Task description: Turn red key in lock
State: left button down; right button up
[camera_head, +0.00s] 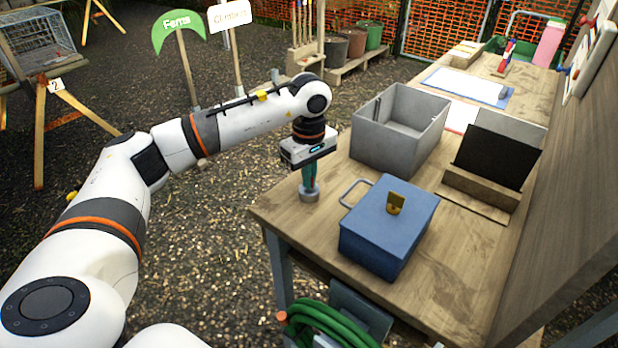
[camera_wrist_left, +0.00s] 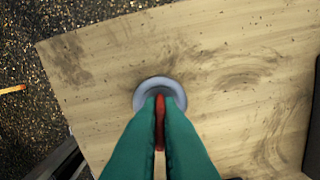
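My left gripper (camera_head: 309,188) points straight down at the near left corner of the wooden table, its teal fingers close together. In the left wrist view, the fingers (camera_wrist_left: 160,100) press on both sides of a thin red piece (camera_wrist_left: 160,122), which looks like the red key; most of it is hidden between them. The fingertips are over a small round grey dish or base (camera_wrist_left: 176,86) on the table; I cannot tell whether the key touches it. A blue box (camera_head: 380,240) to the right has a brass lock (camera_head: 396,203) on top. My right gripper is not in view.
An open grey bin (camera_head: 385,150) stands behind the blue box, whose wire handle (camera_head: 352,192) sticks out toward the gripper. A black panel in a wooden holder (camera_head: 470,193) stands at right. A green hose (camera_head: 340,325) hangs below the front edge.

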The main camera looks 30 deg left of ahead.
pick_arm(q)
jog(key=shift+m, duration=0.3)
jog(key=n, duration=0.3)
jog(key=c, duration=1.5)
grip_release()
jog(key=shift+c, duration=0.2)
jog(key=shift+r, duration=0.1)
notch_tip(320, 180, up, 12)
